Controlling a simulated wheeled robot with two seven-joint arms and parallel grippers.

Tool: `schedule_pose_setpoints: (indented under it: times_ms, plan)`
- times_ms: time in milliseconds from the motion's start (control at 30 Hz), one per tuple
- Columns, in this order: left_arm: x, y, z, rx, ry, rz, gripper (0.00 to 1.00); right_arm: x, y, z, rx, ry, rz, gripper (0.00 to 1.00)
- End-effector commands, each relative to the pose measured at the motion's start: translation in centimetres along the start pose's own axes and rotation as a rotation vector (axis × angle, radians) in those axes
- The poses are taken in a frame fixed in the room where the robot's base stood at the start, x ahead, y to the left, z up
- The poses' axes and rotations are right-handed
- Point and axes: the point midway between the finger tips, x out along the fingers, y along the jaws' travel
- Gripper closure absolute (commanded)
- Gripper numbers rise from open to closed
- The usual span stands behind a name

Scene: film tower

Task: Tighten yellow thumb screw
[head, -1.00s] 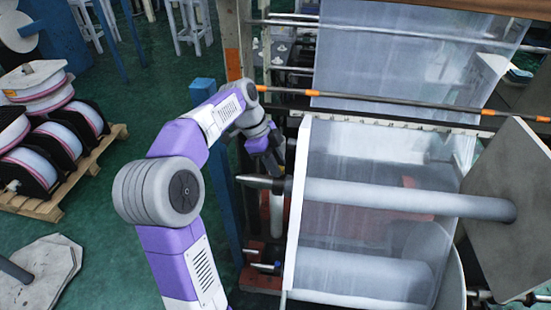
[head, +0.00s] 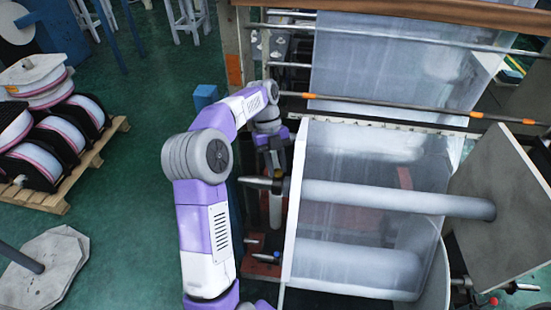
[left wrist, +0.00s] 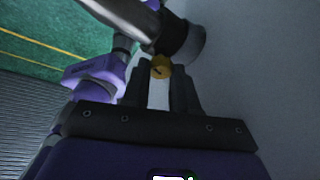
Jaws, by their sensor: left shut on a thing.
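The yellow thumb screw (left wrist: 161,67) shows in the left wrist view, on or beside a dark collar (left wrist: 183,42) at the end of a grey shaft (left wrist: 118,14). My left gripper (left wrist: 162,75) has its two dark fingers on either side of the screw and is shut on it. In the head view my left gripper (head: 276,168) reaches down at the left end of the roller (head: 395,199), just outside the white side edge of the film. The screw is too small and covered to make out clearly there. My right gripper is not in view.
Clear film (head: 365,150) runs over the roller and up the machine. An orange-banded bar (head: 390,107) crosses behind it. A grey plate (head: 510,195) stands at the roller's right end. A pallet (head: 95,165) with film reels is at left. Green floor (head: 130,225) lies open between.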

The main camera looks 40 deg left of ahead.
Motion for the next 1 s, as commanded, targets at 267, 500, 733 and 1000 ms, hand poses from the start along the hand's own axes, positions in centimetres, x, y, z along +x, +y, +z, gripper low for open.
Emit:
schedule_pose_setpoints:
  times_ms: [267,500,733,1000]
  plan:
    - [-0.2,-0.3,-0.1,0.214,0.015,0.095,1.00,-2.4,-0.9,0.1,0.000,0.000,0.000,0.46]
    - [-0.1,-0.4,-0.1,0.341,0.022,0.152,1.00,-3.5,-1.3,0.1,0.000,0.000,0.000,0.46]
    - [0.0,-0.5,-0.1,0.405,0.025,0.180,1.00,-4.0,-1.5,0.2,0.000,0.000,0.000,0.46]
    - [0.0,-0.5,0.0,0.423,0.026,0.189,1.00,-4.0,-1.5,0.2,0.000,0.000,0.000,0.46]
